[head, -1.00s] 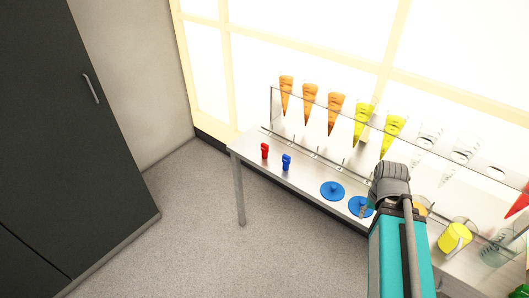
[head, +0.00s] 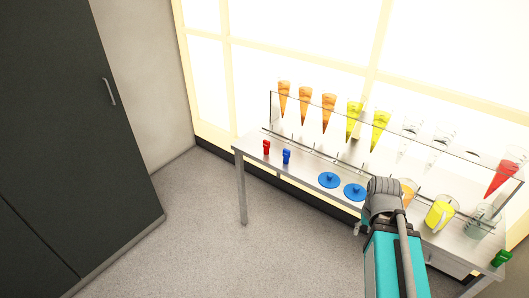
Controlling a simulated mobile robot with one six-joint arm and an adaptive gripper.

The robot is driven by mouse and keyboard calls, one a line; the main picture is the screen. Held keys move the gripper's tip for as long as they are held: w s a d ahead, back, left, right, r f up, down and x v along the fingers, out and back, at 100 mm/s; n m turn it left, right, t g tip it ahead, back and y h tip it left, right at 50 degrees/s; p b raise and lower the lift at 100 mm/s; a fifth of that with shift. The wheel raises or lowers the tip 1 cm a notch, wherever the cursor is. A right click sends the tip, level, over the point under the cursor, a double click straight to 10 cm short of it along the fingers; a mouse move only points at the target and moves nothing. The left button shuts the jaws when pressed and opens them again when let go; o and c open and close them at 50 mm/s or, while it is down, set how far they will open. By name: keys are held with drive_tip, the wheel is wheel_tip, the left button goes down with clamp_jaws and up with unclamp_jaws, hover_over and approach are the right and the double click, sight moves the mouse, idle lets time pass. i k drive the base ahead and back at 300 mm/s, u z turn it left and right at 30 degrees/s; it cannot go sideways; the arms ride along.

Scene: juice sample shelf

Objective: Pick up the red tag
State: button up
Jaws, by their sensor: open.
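The red tag (head: 266,147) stands upright near the left end of the metal table (head: 256,141). A blue tag (head: 287,156) stands just to its right, apart from it. My gripper (head: 360,229) shows only in part at the end of my arm, by the table's front edge. It is open, well to the right of the red tag and apart from it. Most of its fingers are hidden behind my arm.
A clear rack (head: 272,106) behind the tags holds orange, yellow, clear and red cones. Blue discs (head: 329,180), a yellow jug (head: 440,213) and a green tag (head: 502,258) are farther right. A dark cabinet (head: 70,130) stands left. Floor (head: 200,235) between is clear.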

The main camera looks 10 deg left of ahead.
sight(266, 144)
drive_tip(key=z, duration=0.05)
drive_tip(key=i, duration=1.15)
drive_tip(key=u, duration=0.55)
